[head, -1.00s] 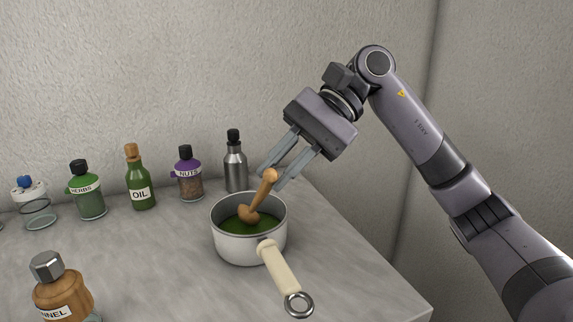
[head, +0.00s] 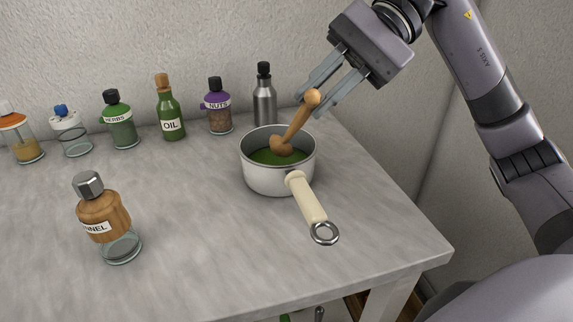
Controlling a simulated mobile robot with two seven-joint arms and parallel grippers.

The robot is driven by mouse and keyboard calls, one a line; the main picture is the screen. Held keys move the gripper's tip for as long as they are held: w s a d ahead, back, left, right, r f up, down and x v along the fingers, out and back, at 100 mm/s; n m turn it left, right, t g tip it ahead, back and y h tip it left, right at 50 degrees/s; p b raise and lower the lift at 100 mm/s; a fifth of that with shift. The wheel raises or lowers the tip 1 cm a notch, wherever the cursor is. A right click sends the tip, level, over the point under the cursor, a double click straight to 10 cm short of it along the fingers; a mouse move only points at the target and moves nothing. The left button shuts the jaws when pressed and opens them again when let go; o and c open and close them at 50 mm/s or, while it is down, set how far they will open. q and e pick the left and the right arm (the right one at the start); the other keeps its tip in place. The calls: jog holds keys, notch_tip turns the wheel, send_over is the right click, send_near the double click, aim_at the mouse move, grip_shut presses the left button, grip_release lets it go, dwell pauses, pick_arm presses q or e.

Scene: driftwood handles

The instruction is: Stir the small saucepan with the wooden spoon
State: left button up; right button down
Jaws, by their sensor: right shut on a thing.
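The small saucepan (head: 262,180) is pale, with a cream handle (head: 308,203) pointing toward the front right. Green contents (head: 262,157) show inside it. The wooden spoon (head: 298,123) leans up to the right, with its bowl end low inside the pan, at or just above the green surface; I cannot tell exactly which. My right gripper (head: 313,101) is above the pan's back right and is shut on the spoon's upper end. My left gripper is not in view.
Along the wall stand a steel bottle (head: 264,100), a nuts jar (head: 219,112), an oil bottle (head: 171,115), a herbs jar (head: 120,125) and other jars. A brown-topped jar (head: 105,220) stands front left. The grey counter (head: 200,235) is clear around the pan; its right edge is near.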

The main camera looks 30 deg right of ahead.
jog(key=s+a+r+p, duration=0.1)
jog(key=s+r+p, duration=0.1)
jog(key=s+r, duration=0.3)
jog(key=shift+r, duration=0.3)
jog(key=shift+a, duration=0.1)
dwell(0.7)
notch_tip(320, 180, up, 4)
jog(key=p, duration=0.3)
jog(key=shift+p, duration=0.3)
dwell(0.4)
